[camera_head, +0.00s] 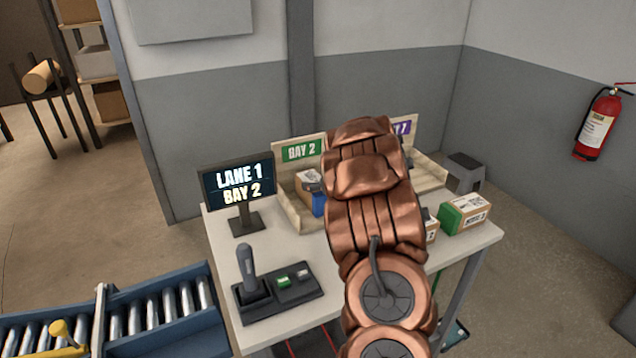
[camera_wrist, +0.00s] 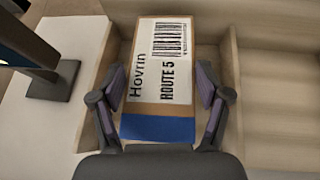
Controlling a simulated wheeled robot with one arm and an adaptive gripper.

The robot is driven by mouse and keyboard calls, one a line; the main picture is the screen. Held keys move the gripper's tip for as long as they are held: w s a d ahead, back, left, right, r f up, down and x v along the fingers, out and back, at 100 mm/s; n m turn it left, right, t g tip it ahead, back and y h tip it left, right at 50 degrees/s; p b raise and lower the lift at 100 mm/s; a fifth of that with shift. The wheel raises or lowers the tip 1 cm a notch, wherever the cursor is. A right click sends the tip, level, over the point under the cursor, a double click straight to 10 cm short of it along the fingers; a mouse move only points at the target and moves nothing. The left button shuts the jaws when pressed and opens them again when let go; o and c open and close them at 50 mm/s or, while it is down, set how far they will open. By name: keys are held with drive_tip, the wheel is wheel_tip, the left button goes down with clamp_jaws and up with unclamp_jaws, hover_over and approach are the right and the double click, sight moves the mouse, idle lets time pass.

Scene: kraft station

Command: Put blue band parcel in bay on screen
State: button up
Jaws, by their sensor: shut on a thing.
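The blue band parcel is a brown box with a blue band and a white label reading Hovrin, ROUTE 5 (camera_wrist: 158,128). My gripper (camera_wrist: 160,80) is shut on it, one finger on each side. In the head view the parcel (camera_head: 318,204) shows within the bay with the green BAY 2 sign (camera_head: 301,151), partly behind my arm. Whether it touches the bay floor I cannot tell. The screen (camera_head: 238,188) reads LANE 1, BAY 2. My fingers are hidden in the head view.
A wooden divider (camera_wrist: 231,95) stands right of the parcel. Another bay with a purple sign (camera_head: 402,128) is partly hidden by my arm. A green-banded parcel (camera_head: 464,213) sits at the table's right. A control box (camera_head: 278,291) and roller conveyor (camera_head: 165,310) are at front left.

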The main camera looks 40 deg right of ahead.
drive_tip(key=shift+f, duration=0.1)
drive_tip(key=o, duration=1.7)
drive_tip(key=shift+o, duration=0.2)
drive_tip(key=b+v, duration=0.4)
drive_tip(key=v, duration=0.8)
